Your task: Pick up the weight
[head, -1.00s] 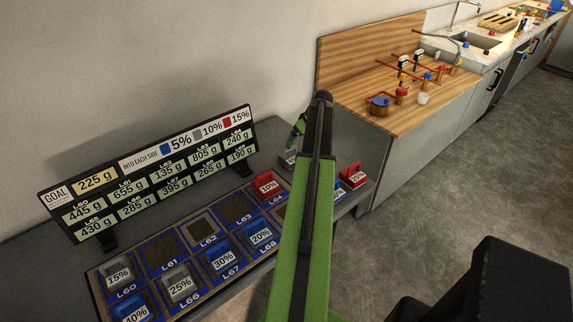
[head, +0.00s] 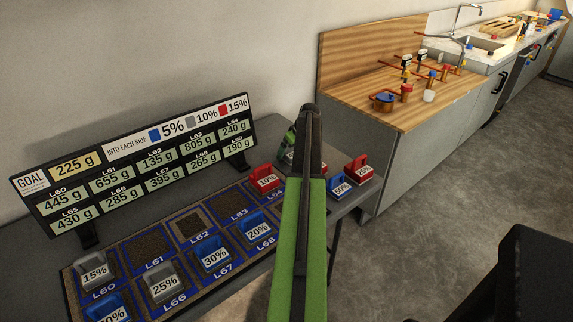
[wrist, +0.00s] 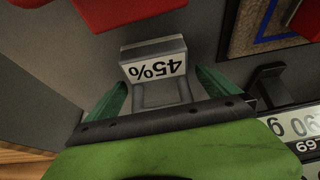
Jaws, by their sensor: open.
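A grey weight labelled 45% (wrist: 153,50) lies in the middle of the wrist view, its label upside down there. Its grey handle (wrist: 160,94) points towards my gripper. My gripper (wrist: 162,80) is open, with one green finger on each side of the handle. I cannot tell whether either finger touches it. In the head view my gripper (head: 289,139) is mostly hidden behind my arm, at the far end of the dark table, and the 45% weight cannot be made out.
A red 10% weight (head: 265,179), a blue 50% weight (head: 341,186) and a red 20% weight (head: 360,170) stand nearby. The tray (head: 150,245) holds several more weights. A sign board (head: 140,165) stands behind it. A wooden counter (head: 400,110) is at the right.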

